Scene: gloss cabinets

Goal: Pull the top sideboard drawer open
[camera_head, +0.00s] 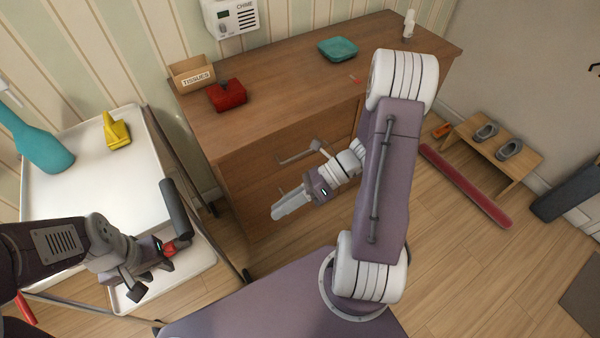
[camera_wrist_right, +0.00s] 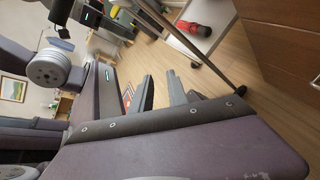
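The wooden sideboard (camera_head: 290,95) stands in the middle of the head view. Its top drawer (camera_head: 245,158) looks closed, its front flush with the sideboard. A bar handle (camera_head: 296,158) shows on that front, partly behind my right wrist. My right gripper (camera_head: 275,212) is in front of the drawers, lower in the picture than the handle and apart from it. In the right wrist view its two fingers (camera_wrist_right: 160,92) stand apart with nothing between them. My left gripper (camera_head: 160,275) is over the lower left of the head view, by the trolley; its finger gap is unclear.
A tissue box (camera_head: 192,75), a red object (camera_head: 228,95), a teal dish (camera_head: 338,49) and a white bottle (camera_head: 409,24) stand on the sideboard. The white trolley (camera_head: 80,185) is at the left. A low bench (camera_head: 490,145) stands at the right.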

